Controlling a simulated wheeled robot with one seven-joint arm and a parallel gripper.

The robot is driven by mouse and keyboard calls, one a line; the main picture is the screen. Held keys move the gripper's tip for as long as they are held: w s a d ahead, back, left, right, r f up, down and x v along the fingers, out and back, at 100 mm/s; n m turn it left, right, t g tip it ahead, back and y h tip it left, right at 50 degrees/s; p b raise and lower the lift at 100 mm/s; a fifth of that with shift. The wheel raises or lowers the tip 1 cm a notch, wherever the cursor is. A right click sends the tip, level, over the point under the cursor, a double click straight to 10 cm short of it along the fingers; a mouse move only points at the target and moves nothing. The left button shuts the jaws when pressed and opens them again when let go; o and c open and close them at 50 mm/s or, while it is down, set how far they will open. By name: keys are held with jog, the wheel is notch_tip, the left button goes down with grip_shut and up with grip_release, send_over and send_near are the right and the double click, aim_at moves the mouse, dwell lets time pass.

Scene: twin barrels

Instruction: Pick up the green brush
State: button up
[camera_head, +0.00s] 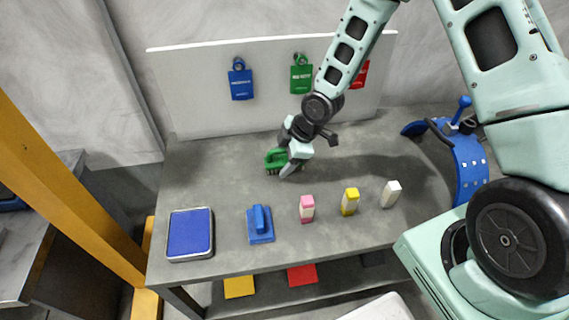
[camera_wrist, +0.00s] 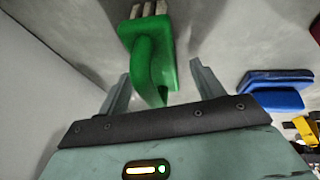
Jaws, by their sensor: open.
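The green brush (camera_head: 277,158) lies on the grey table, partly hidden behind my gripper (camera_head: 291,170) in the head view. In the wrist view the green brush (camera_wrist: 150,50) shows a flat green body with a raised handle and pale bristles at its far end. My gripper (camera_wrist: 157,88) is open in the wrist view, with one finger on each side of the near end of the brush handle. The fingers look apart from the handle; whether they touch it lower down I cannot tell.
A blue brush (camera_head: 260,224) and a blue pad in a tray (camera_head: 190,234) are at the front left. Pink (camera_head: 307,208), yellow (camera_head: 350,201) and white (camera_head: 391,194) blocks stand to the right. A white panel (camera_head: 200,90) with hanging tags rises behind.

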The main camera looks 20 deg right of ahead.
aim_at(283, 151)
jog(key=c, duration=1.1)
notch_tip(283, 151, up, 10)
jog(key=p, duration=0.3)
jog(key=shift+o, duration=0.7)
jog(key=shift+a+p, duration=0.15)
jog(key=shift+p, duration=0.15)
